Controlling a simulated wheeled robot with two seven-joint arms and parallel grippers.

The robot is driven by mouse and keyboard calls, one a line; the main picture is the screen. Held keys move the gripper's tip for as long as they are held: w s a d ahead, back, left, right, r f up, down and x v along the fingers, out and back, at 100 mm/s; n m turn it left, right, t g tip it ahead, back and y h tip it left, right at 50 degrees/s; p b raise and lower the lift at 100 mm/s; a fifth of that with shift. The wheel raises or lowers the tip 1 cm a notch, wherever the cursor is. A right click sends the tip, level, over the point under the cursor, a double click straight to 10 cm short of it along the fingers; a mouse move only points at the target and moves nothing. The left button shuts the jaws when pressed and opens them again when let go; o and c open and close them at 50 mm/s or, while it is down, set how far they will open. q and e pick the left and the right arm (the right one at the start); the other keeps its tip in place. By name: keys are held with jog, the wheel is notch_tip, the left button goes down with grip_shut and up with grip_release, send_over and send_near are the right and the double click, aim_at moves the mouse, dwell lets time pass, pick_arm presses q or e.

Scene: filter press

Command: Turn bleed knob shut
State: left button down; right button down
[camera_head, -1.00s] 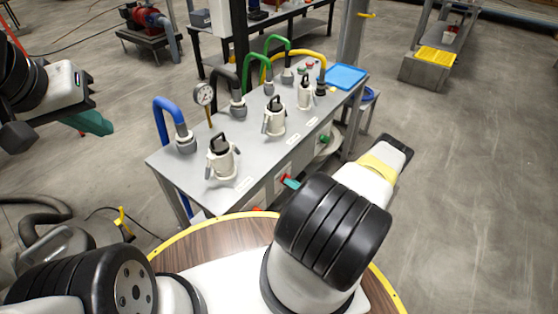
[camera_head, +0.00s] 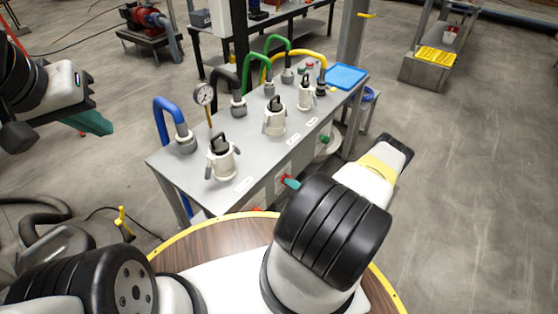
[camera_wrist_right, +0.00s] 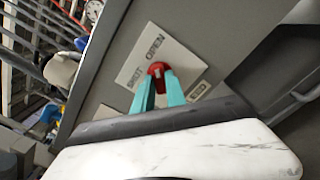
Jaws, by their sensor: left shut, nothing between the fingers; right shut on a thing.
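The red bleed knob (camera_wrist_right: 158,70) sits on the grey front panel of the filter bench, at the edge of a white plate (camera_wrist_right: 184,52) lettered SHUT and OPEN. My right gripper (camera_wrist_right: 159,84) has its teal fingers closed on the knob from both sides. In the head view, the teal right fingertips (camera_head: 291,183) reach the bench front, mostly behind my own arm. I cannot tell which word the knob points to. My left gripper (camera_head: 88,122) is shut and empty, off the bench at the far left.
The bench top (camera_head: 250,155) carries several white filter housings, a pressure gauge (camera_head: 204,94), coloured hoses and a blue tray (camera_head: 345,76). A green knob (camera_head: 325,139) is further right on the front. A smaller label (camera_wrist_right: 200,90) lies beside the red knob. Open floor lies right.

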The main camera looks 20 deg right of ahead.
jog(key=shift+d+n, duration=0.1)
jog(key=shift+n, duration=8.5)
jog(key=shift+f, duration=0.1)
jog(key=c, duration=1.4)
grip_release()
jog(key=shift+o, duration=0.2)
jog(key=v, duration=0.7)
jog(key=shift+s+d, duration=0.15)
jog(key=shift+s, duration=0.25)
